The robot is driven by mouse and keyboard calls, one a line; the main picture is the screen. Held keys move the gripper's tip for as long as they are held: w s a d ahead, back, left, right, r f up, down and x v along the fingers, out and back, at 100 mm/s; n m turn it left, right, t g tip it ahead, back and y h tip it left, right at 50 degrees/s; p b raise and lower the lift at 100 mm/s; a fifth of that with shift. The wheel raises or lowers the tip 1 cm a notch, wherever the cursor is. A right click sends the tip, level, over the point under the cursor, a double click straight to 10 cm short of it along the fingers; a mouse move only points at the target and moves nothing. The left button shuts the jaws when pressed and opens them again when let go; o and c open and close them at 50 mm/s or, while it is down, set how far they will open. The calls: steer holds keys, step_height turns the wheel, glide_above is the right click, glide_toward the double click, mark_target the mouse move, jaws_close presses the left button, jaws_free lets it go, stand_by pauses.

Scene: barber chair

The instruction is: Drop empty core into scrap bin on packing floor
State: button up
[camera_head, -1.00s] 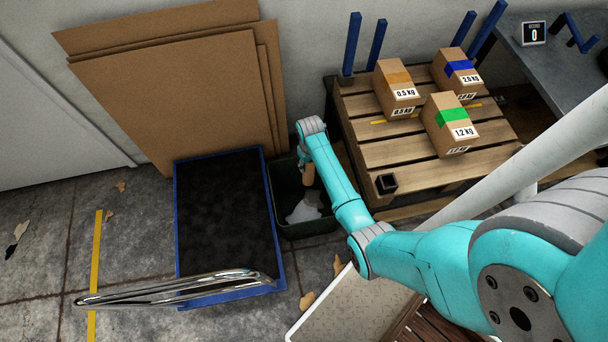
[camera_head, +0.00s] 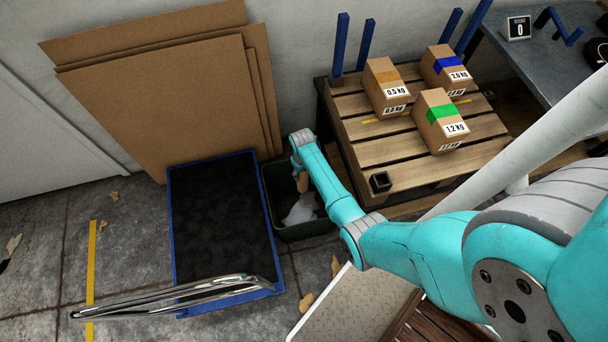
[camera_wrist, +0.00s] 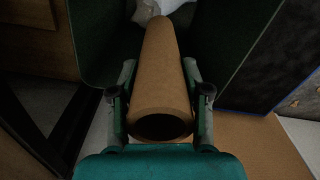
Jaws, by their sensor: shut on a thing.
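The empty core (camera_wrist: 160,75) is a brown cardboard tube with a dark open end facing the wrist camera. My gripper (camera_wrist: 160,98) is shut on it, one finger on each side. In the head view a small part of the core (camera_head: 303,181) shows below my wrist, over the scrap bin. The scrap bin (camera_head: 308,229) is dark green and stands on the floor between the blue cart and the pallet. White crumpled scrap (camera_head: 300,210) lies inside it. In the wrist view the far end of the core points at the bin (camera_wrist: 225,45). My gripper's fingers are hidden in the head view.
A blue-edged cart (camera_head: 172,235) with a chrome handle (camera_head: 180,292) stands left of the bin. Cardboard sheets (camera_head: 165,110) lean on the wall behind. A wooden pallet (camera_head: 400,150) on the right carries three cartons. Scraps lie on the floor.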

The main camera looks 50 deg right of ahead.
steer(key=o, duration=1.2)
step_height(320, 180, up, 12)
steer(key=shift+r, duration=0.1)
